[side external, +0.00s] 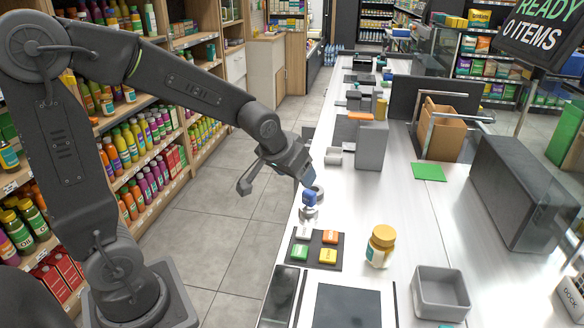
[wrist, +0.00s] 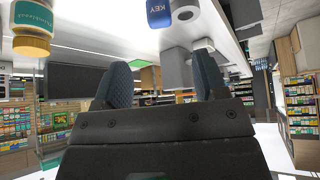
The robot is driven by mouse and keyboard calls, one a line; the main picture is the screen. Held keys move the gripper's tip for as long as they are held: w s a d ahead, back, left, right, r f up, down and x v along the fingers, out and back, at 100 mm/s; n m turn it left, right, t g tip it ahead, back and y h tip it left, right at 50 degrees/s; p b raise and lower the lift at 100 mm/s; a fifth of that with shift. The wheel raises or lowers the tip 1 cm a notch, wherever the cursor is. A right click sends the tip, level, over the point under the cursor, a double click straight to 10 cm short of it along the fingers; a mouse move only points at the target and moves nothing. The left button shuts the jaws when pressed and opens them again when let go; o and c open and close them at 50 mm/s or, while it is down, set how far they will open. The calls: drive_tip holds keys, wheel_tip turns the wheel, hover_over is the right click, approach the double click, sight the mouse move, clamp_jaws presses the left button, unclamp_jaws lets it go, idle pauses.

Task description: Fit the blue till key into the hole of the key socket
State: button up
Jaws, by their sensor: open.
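The blue till key (side external: 309,199) stands upright near the left edge of the counter in the side view, just below my gripper (side external: 306,179). A small grey-white round piece (side external: 309,212) shows at its foot; I cannot tell whether this is part of the key or a stand. In the wrist view the key (wrist: 159,14) shows its label at the top edge, beyond the fingers and not between them. My gripper (wrist: 165,82) is open and empty.
A dark pad with several coloured buttons (side external: 328,237) lies in front of the key. A yellow-capped jar (side external: 381,246) and a grey tray (side external: 441,296) stand to the right. A grey block (side external: 371,146) stands behind.

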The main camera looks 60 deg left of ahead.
drive_tip(key=shift+v, duration=0.9)
drive_tip(key=shift+s, duration=0.1)
drive_tip(key=s+d+r+m+h, duration=0.1)
drive_tip(key=s+d+r, duration=0.1)
drive_tip(key=s, duration=0.6)
drive_tip(key=s+d+r+m, duration=0.2)
drive_tip(key=s+d, duration=0.2)
drive_tip(key=s, duration=0.4)
drive_tip(key=shift+s+d+r+g+h, duration=0.2)
drive_tip(key=shift+d+r+g+h, duration=0.05)
drive_tip(key=shift+d+g+h, duration=0.15)
